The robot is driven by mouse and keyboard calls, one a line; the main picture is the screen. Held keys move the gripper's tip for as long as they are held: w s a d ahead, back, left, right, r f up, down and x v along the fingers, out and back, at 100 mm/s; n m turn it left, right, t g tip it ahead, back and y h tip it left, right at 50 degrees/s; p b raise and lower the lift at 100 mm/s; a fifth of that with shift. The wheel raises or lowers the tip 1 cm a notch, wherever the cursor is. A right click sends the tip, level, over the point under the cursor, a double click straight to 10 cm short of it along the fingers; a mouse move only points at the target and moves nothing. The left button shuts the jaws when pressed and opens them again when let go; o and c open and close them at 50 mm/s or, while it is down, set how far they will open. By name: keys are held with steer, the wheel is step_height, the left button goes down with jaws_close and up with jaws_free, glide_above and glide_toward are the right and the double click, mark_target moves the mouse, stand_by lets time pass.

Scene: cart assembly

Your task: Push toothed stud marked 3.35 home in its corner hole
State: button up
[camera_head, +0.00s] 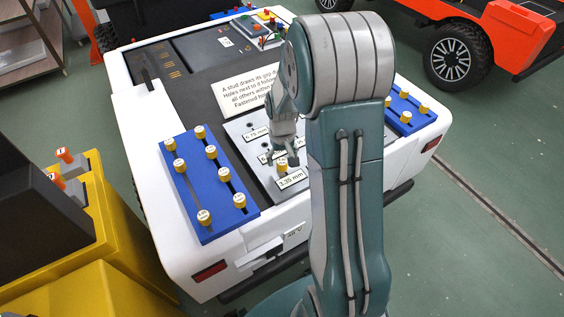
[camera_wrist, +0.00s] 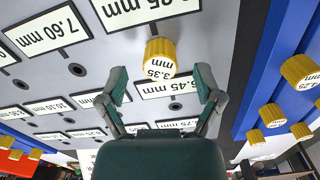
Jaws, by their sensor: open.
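The yellow toothed stud marked 3.35 (camera_wrist: 158,58) stands on the grey plate (camera_wrist: 105,52), beside a label (camera_wrist: 150,9) that is partly cut off in the wrist view. In the head view the stud (camera_head: 282,168) is near the plate's front corner, just behind the 3.35 mm label (camera_head: 291,179). How deep it sits in its hole is hidden. My gripper (camera_wrist: 161,82) is open and empty, its fingers spread to either side, just short of the stud. In the head view my gripper (camera_head: 283,156) is right above and behind the stud.
Blue racks with yellow studs flank the plate: the left rack (camera_head: 188,190) and the right rack (camera_head: 418,108). Other labelled holes, such as the one at 7.60 mm (camera_wrist: 76,69), look empty. A sign (camera_head: 240,95) stands behind the plate. My arm hides part of the cart.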

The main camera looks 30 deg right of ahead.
step_height(320, 180, up, 10)
steer(key=shift+f, duration=0.2)
steer(key=s+a+r+n+t, duration=0.1)
steer(key=s+a+r+t, duration=0.1)
steer(key=s+a+r, duration=0.4)
steer(key=s+a+r+t, duration=0.3)
steer(key=s+a+r, duration=0.3)
steer(key=s, duration=0.7)
steer(key=shift+a+r+n+t, duration=0.3)
steer(key=shift+a+r+n, duration=0.1)
steer(key=shift+r, duration=0.35)
